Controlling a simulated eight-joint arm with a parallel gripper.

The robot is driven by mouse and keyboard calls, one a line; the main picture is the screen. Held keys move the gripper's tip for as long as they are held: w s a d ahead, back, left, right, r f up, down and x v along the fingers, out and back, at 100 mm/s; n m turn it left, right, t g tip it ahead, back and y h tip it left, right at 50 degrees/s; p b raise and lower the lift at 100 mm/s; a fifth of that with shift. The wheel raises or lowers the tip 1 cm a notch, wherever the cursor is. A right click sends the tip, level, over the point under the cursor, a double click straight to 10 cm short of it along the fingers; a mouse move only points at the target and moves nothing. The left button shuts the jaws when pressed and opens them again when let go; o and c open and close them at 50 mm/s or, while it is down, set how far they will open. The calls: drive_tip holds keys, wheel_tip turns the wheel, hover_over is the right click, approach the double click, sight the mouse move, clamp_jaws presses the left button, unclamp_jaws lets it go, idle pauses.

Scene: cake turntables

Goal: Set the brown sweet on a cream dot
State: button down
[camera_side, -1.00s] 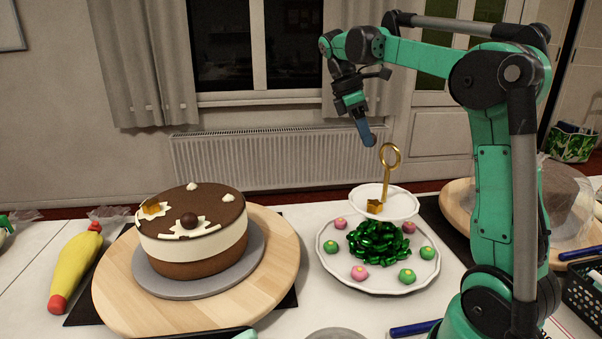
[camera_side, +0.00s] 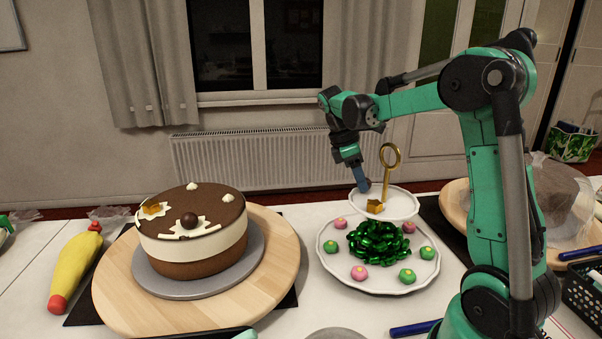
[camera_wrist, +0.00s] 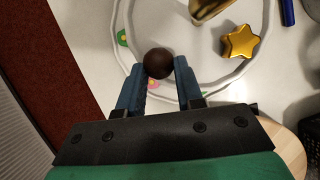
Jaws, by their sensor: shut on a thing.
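The brown sweet (camera_wrist: 158,63) is a dark round ball between the blue fingertips of my gripper (camera_wrist: 160,72) in the wrist view. My gripper is shut on it. In the side view my gripper (camera_side: 363,186) points down at the left part of the small upper plate (camera_side: 403,207) of a tiered stand; the sweet is barely visible there, and whether it touches the plate is unclear. The cake (camera_side: 193,242) stands at left. Its brown top carries small cream dots (camera_side: 226,197), another brown ball (camera_side: 189,220) on a pale patch, and a gold piece (camera_side: 151,207).
The upper plate holds a gold star (camera_side: 375,206) beside the stand's tall gold ring handle (camera_side: 390,158). The lower plate (camera_side: 328,262) bears a green bow (camera_side: 378,243) and several pink and green sweets. A yellow piping bag (camera_side: 74,270) lies left of the wooden turntable (camera_side: 283,262).

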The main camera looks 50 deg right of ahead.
drive_tip(key=c, duration=0.6)
unclamp_jaws()
drive_tip(key=shift+o, duration=0.2)
drive_tip(key=shift+f, duration=0.2)
drive_tip(key=a+v, duration=0.1)
drive_tip(key=v, duration=0.5)
drive_tip(key=a+f+m+t, duration=0.1)
drive_tip(key=a+t, duration=0.4)
drive_tip(key=a, duration=0.5)
drive_tip(key=shift+f+m+t, duration=0.15)
drive_tip(key=shift+m+t, duration=0.25)
drive_tip(key=shift+m, duration=0.5)
drive_tip(key=shift+o, duration=0.7)
drive_tip(key=s+a+f+m+t+y, duration=0.2)
drive_tip(key=a+f+m+t, duration=0.2)
drive_tip(key=a, duration=0.5)
drive_tip(key=shift+s+a+t+y, duration=0.3)
drive_tip(key=shift+s+a+t, duration=0.05)
drive_tip(key=shift+t, duration=0.25)
